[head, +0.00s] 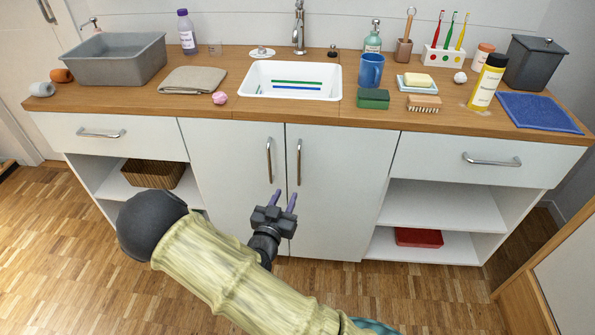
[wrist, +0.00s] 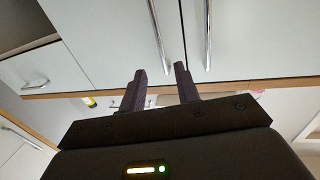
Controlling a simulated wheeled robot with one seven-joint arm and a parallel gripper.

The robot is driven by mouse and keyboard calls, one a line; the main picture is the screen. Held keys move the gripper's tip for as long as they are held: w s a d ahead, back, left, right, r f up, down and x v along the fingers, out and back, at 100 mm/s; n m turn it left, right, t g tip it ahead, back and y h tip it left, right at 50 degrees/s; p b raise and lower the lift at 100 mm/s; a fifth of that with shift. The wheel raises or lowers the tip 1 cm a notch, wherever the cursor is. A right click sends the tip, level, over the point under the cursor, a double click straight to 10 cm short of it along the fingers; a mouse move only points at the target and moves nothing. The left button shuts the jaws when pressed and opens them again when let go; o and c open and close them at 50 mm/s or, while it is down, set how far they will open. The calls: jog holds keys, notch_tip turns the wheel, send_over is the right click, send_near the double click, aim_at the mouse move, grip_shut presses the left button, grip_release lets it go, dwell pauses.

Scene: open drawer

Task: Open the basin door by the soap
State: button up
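Two white doors stand shut under the white basin (head: 291,82). The right door (head: 340,185), on the side of the yellow soap bar (head: 417,79), has an upright metal handle (head: 299,160) near the middle seam. The left door (head: 232,175) has a matching handle (head: 269,160). My gripper (head: 284,198) is in front of the doors, below both handles, with its two purple fingers apart and nothing between them. The wrist view looks turned over: the right door's handle shows at left (wrist: 157,38), the left door's handle at right (wrist: 208,35). Both are clear of the fingers (wrist: 158,88).
Shut drawers with bar handles flank the doors, at left (head: 110,134) and right (head: 485,160). Open shelves below hold a wicker basket (head: 152,173) and a red box (head: 418,237). The wooden counter (head: 215,105) carries several toiletries. Wooden floor is free in front.

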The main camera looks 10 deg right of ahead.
aim_at(299, 168)
jog(key=b+x, duration=0.1)
jog(key=x, duration=1.1)
grip_shut()
